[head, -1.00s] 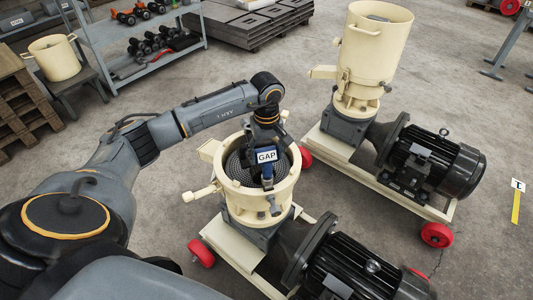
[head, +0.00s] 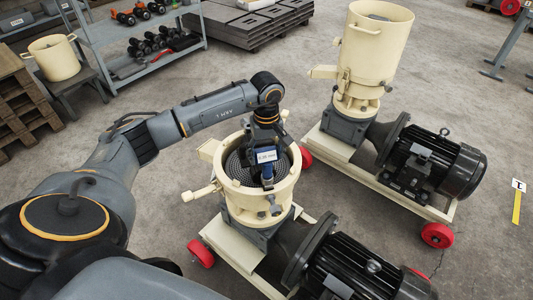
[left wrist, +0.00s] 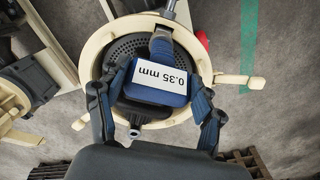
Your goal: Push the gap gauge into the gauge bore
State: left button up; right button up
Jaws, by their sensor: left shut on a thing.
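The gap gauge (head: 266,157) is a dark blue block with a white label, held over the open cream mill chamber (head: 290,190). In the left wrist view the gauge (left wrist: 160,82) shows its label reading "0.35 mm". My left gripper (left wrist: 155,95) is shut on it, with a finger on either side. In the head view my left gripper (head: 267,140) points down into the chamber. A perforated die plate (left wrist: 125,47) lies below the gauge. The gauge bore is hidden behind the gauge and gripper; I cannot tell whether the gauge's lower end touches anything. My right gripper is out of view.
The chamber's rim closely surrounds the gripper, with a cream handle (head: 198,194) sticking out left. A black motor (head: 365,270) is in front. A second mill (head: 372,65) stands behind right. A shelf (head: 145,45) with dark parts stands at the back left.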

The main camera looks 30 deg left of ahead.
pick_arm(q)
jog(key=shift+f+b, duration=0.2)
jog(key=shift+b, duration=0.35)
dwell(0.7)
dwell(0.3)
jog(key=o, duration=1.8)
jog(key=shift+c, duration=0.2)
jog(key=shift+o, duration=0.6)
jog(key=shift+r+p, duration=1.9)
jog(key=shift+r, duration=1.65)
